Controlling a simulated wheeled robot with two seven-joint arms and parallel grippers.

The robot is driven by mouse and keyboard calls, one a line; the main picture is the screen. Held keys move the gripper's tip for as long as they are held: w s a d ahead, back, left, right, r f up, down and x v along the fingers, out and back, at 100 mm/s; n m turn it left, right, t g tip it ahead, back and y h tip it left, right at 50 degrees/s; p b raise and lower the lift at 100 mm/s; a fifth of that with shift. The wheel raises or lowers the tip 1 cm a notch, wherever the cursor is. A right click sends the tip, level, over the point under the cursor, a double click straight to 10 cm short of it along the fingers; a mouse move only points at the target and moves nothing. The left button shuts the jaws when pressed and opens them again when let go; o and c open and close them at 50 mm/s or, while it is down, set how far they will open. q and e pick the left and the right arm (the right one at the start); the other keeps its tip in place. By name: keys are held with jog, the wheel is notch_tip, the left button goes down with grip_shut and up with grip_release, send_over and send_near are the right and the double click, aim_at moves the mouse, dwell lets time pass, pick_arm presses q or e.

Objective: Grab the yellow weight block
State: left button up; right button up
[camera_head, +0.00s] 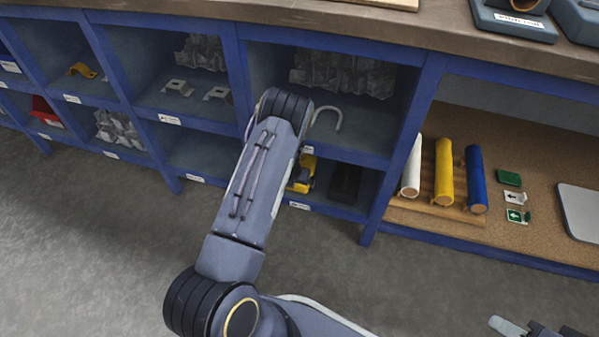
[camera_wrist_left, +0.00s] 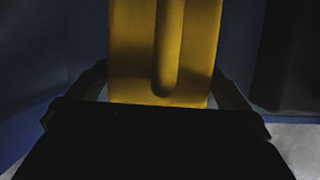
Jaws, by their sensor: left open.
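The yellow weight block (camera_head: 304,170) stands in a lower cubby of the blue shelf, partly hidden behind my left arm. In the left wrist view the yellow block (camera_wrist_left: 135,50) fills the upper middle, with a vertical groove down its face. My left gripper (camera_wrist_left: 159,72) is open, with its dark fingers at either side of the block's lower part. The picture is too dark to tell whether they touch it. In the head view the left fingers are hidden by the arm. Part of what looks like my right gripper (camera_head: 522,327) shows at the bottom right edge.
Blue dividers (camera_head: 402,150) and the shelf board close in around the cubby. A dark block (camera_head: 345,183) stands right of the yellow one.

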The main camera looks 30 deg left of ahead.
pick_arm(q)
jog(key=shift+c, duration=0.3)
jog(key=c, duration=1.2)
jog(key=shift+r, duration=0.1)
jog(key=shift+c, duration=0.5)
jog(key=shift+r, duration=0.1)
